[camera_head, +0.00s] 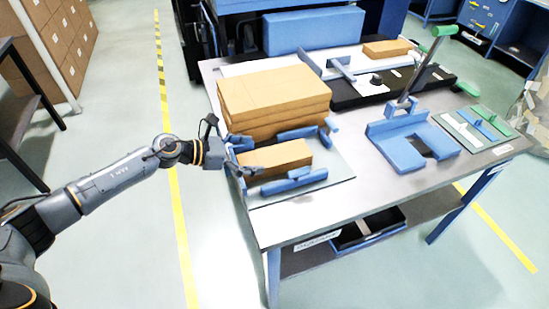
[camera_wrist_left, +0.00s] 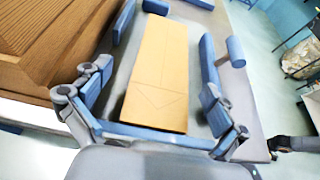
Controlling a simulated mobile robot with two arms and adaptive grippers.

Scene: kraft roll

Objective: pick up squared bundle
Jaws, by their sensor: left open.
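The squared bundle looks to be the small tan kraft block (camera_head: 275,157) lying flat between blue guides at the front left of the table. In the left wrist view the tan block (camera_wrist_left: 160,75) lies lengthwise ahead of my gripper. My left gripper (camera_head: 237,159) is at the table's left edge, beside the near end of the block. In the left wrist view the open fingers of my left gripper (camera_wrist_left: 153,100) stand on either side of the block's near end, apart from it. My right gripper is not in view.
A taller stack of kraft sheets (camera_head: 272,98) stands just behind the block. Blue guides (camera_head: 294,181) flank the block. A blue press with a lever (camera_head: 412,143) and small colored tools (camera_head: 478,127) occupy the table's right side. The floor left of the table is clear.

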